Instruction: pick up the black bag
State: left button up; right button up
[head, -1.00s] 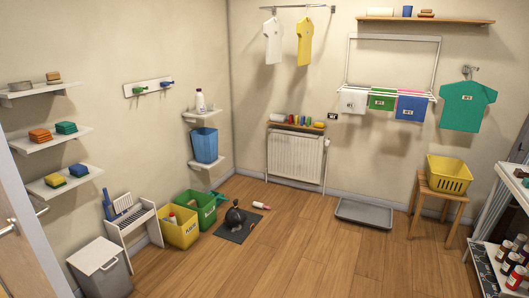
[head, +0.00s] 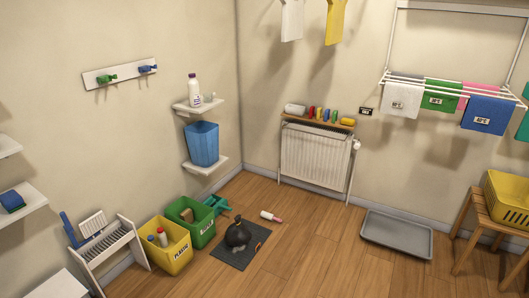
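The black bag (head: 237,234) is a small, dark, knotted sack. It stands on a dark grey mat (head: 226,257) on the wooden floor, to the right of the green bin. A small grey scrap and a small orange piece lie on the mat near it. Neither of my grippers shows in the head view.
A yellow bin (head: 172,256) holding bottles and a green bin (head: 197,232) stand left of the mat. A white-and-red bottle (head: 270,216) lies on the floor behind it. A grey tray (head: 397,236) lies to the right. The floor in front of the mat is clear.

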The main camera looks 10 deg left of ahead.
aim_at(237, 234)
jog(key=i+j+u, duration=0.1)
jog(key=i+u, duration=0.3)
jog(key=i, duration=0.15)
jog(key=i+u, duration=0.45)
jog(key=i+j+z, duration=0.1)
jog(key=i+j, duration=0.15)
jog(key=i, duration=0.25)
jog(key=i+j+z, duration=0.1)
jog(key=i+j, duration=0.25)
jog(key=i, duration=0.15)
